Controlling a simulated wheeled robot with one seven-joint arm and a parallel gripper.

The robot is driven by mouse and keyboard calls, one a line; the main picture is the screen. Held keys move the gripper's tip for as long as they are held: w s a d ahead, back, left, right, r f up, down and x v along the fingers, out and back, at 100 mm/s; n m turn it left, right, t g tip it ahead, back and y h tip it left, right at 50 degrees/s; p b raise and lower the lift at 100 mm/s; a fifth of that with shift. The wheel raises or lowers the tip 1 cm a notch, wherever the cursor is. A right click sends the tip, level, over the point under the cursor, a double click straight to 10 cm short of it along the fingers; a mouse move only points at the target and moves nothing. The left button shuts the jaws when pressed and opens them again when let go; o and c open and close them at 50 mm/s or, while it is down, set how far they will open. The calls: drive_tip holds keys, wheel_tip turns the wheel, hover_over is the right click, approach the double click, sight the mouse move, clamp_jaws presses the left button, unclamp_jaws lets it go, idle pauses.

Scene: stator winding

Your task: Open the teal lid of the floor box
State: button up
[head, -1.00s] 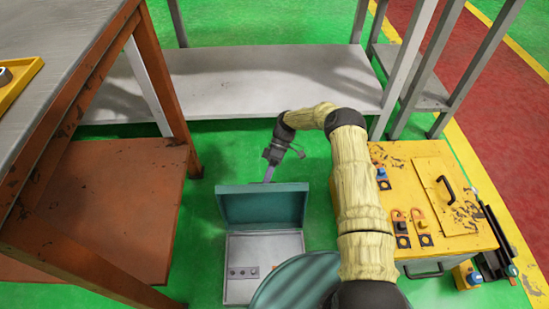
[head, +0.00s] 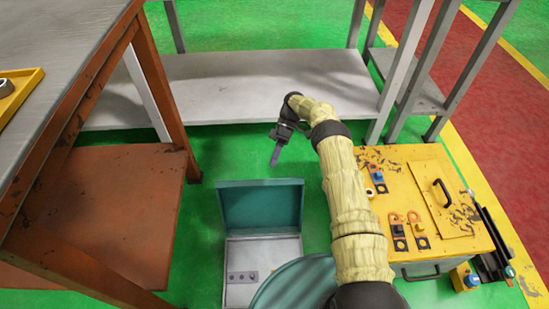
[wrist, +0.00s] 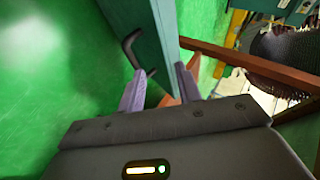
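The floor box (head: 263,276) stands on the green floor with its pale inner panel uncovered. Its teal lid (head: 262,207) stands up, roughly upright, at the box's back edge. In the wrist view the teal lid (wrist: 156,40) runs away from me, with a dark handle (wrist: 131,48) on its left face. My gripper (head: 274,157) is above and behind the lid's top edge, with a gap between them in the head view. In the wrist view the two purple fingers of my gripper (wrist: 160,84) are apart, with nothing held between them.
A yellow case (head: 425,200) with a black handle stands to the right of the floor box. An orange-legged bench (head: 110,200) stands on the left. A grey shelf (head: 250,85) is behind. A rounded teal shape (head: 295,290) covers the box's front right corner.

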drive_tip(key=shift+a+r, duration=0.1)
drive_tip(key=c, duration=0.6)
drive_tip(key=shift+a+r+m+h+p, duration=0.1)
drive_tip(key=shift+a+m+h+p, duration=0.25)
drive_tip(key=shift+p, duration=0.25)
clamp_jaws()
wheel_tip(320, 180, up, 7)
drive_tip(key=s+a+m+t+h+p, duration=0.1)
drive_tip(key=a+m+t+h+p, duration=0.2)
drive_tip(key=m+t+p, duration=0.7)
drive_tip(key=m+h+p, duration=0.1)
drive_tip(key=m+p, duration=0.3)
drive_tip(key=m, duration=0.1)
drive_tip(key=shift+f, duration=0.2)
drive_tip(key=shift+h, duration=0.25)
